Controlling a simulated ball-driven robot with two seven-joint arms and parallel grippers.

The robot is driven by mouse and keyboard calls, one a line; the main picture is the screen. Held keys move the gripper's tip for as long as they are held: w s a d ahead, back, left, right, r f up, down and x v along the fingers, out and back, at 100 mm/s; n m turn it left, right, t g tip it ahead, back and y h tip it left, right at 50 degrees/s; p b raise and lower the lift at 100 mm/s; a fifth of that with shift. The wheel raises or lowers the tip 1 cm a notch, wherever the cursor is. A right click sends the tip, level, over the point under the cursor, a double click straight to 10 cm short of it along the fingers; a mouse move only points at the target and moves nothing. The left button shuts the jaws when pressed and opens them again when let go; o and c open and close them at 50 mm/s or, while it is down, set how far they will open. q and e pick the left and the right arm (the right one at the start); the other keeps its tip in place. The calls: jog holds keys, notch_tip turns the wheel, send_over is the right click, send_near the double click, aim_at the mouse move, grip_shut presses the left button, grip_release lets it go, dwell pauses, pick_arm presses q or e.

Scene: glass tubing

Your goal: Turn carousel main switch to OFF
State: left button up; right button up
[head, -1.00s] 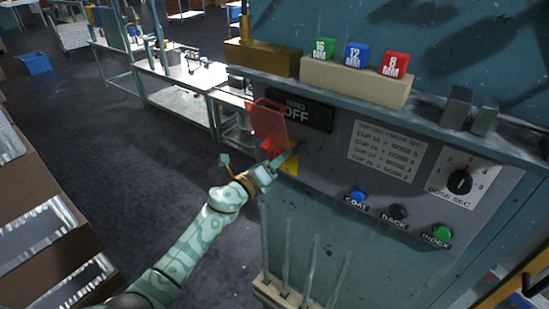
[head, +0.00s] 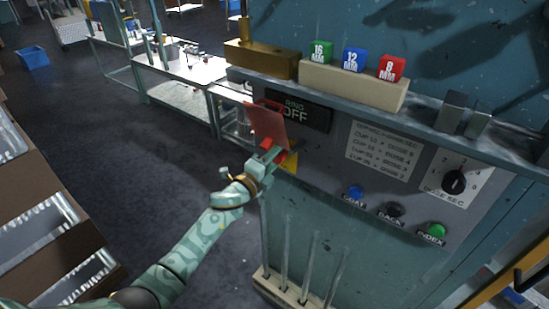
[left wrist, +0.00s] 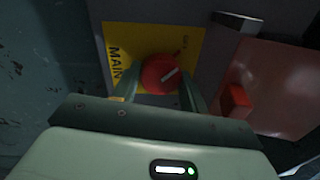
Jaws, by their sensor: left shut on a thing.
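The main switch is a round red knob (left wrist: 159,75) with a white pointer mark, on a yellow plate (left wrist: 120,40) lettered MAIN. The mark slants to the upper right in the left wrist view; small lettering above it is too blurred to read. My left gripper (left wrist: 160,90) is shut on the knob, one finger on each side. In the head view, my left gripper (head: 271,160) reaches the panel's left end, just below a translucent red flap (head: 267,122), hiding part of the yellow plate. My right gripper is not in view.
A dark sign (head: 298,113) reading RING OFF is right of the flap. A dose dial (head: 454,182) and blue (head: 354,192), black and green (head: 434,231) buttons are farther right. Rods (head: 307,265) stand below. A red block (left wrist: 236,100) is close beside the right finger.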

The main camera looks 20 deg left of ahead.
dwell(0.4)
pick_arm(q)
jog(key=o, duration=1)
jog(key=v, duration=1.6)
jog(key=shift+s+b, duration=0.2)
jog(key=shift+b, duration=0.25)
jog(key=shift+f, duration=0.1)
